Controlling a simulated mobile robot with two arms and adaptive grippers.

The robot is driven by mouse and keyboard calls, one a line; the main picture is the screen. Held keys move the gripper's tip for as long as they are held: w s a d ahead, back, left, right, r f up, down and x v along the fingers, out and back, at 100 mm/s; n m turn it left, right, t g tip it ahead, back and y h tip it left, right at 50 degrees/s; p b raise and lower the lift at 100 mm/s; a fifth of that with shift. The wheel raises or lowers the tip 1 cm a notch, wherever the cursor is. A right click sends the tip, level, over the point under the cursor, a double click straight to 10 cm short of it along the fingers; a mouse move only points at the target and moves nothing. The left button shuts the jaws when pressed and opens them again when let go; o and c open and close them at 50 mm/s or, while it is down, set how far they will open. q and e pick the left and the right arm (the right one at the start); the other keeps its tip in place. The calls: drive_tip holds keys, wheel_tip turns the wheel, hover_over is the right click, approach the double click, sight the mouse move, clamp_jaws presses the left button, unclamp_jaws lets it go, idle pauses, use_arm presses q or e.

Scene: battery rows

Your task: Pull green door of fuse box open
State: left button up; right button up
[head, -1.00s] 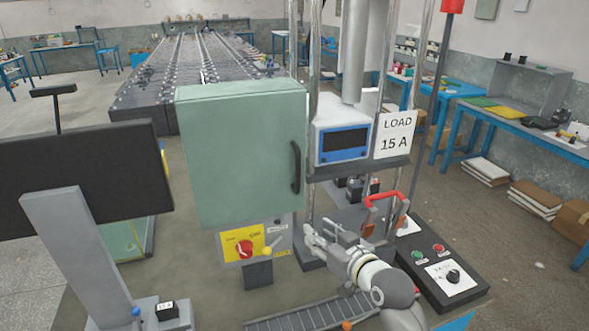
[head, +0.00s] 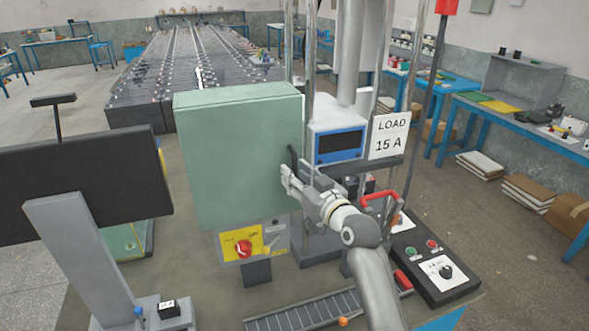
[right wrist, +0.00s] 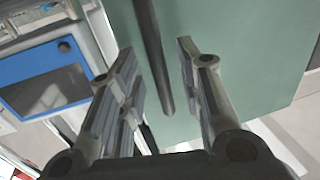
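The fuse box has a green door (head: 235,155), which is shut and faces me in the head view. Its dark handle (head: 292,160) is near the door's right edge, partly hidden by my right gripper (head: 288,180). In the right wrist view the green door (right wrist: 235,60) fills the upper right, and the handle (right wrist: 153,55) runs down between the fingers of my right gripper (right wrist: 160,80). The fingers are apart, with visible gaps to the handle on both sides. My left gripper is not in view.
Below the box is a yellow panel with a red knob (head: 243,248). To the right are a blue-framed display (head: 340,147), a "LOAD 15 A" sign (head: 390,136), a red-handled switch (head: 380,198) and a button box (head: 435,262). A dark monitor (head: 80,185) stands at left.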

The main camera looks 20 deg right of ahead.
drive_tip(key=shift+w+a, duration=0.15)
drive_tip(key=shift+w, duration=0.55)
clamp_jaws()
